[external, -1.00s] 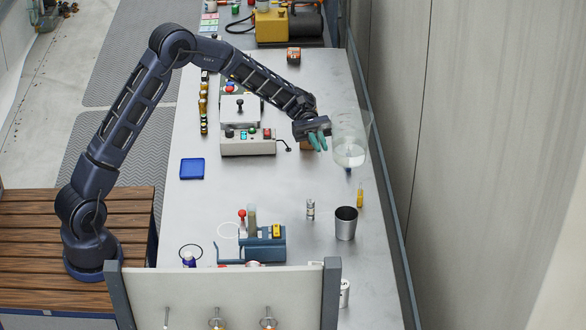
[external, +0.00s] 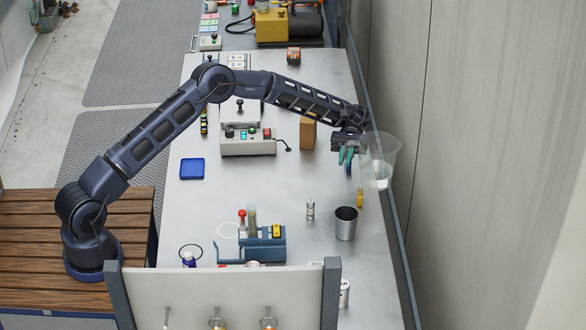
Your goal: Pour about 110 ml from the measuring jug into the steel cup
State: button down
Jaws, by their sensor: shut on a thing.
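The clear measuring jug (external: 381,152) is held up in the air at the right side of the bench, close to upright. A small amount of clear liquid (external: 376,176) shows in its bottom. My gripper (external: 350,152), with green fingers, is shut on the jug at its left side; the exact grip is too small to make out. The steel cup (external: 346,224) stands upright on the bench, below and a little left of the jug in the picture. Its dark open mouth faces up, and I cannot see any contents.
A small metal-and-glass vial (external: 310,209) stands left of the cup. A yellow tool (external: 360,198) lies near the bench's right edge. A blue rack (external: 262,243) stands at the lower left, a control box (external: 247,142) behind.

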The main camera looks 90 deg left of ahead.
jog(key=shift+w+a+f+m+g, duration=0.3)
jog(key=shift+w+a+f+g, duration=0.2)
jog(key=shift+f, duration=0.25)
jog(key=shift+d+f+y, duration=0.15)
jog(key=shift+d+y, duration=0.05)
jog(key=shift+y, duration=0.1)
jog(key=shift+s+d+f+m+t+y, duration=0.2)
jog(key=shift+f+m+t+y, duration=0.15)
jog(key=shift+f+y, duration=0.3)
jog(key=shift+s+m+t+y, duration=0.25)
jog(key=shift+y, duration=0.3)
jog(key=shift+s+d+f+m+t+y, duration=0.25)
jog(key=shift+d+f+m+t+y, duration=0.2)
jog(key=shift+t+y, duration=0.4)
jog(key=f+t+y, duration=0.1)
jog(key=f+m+t+y+p, duration=0.1)
jog(key=f, duration=0.1)
jog(key=f+t+y+p, duration=0.1)
jog(key=t+y, duration=0.1)
jog(key=shift+w+a+f, duration=0.15)
jog(key=shift+a+f, duration=0.15)
jog(key=shift+f+m+t+y+p, duration=0.3)
jog(key=shift+m+t+y+p, duration=0.2)
jog(key=shift+p, duration=0.45)
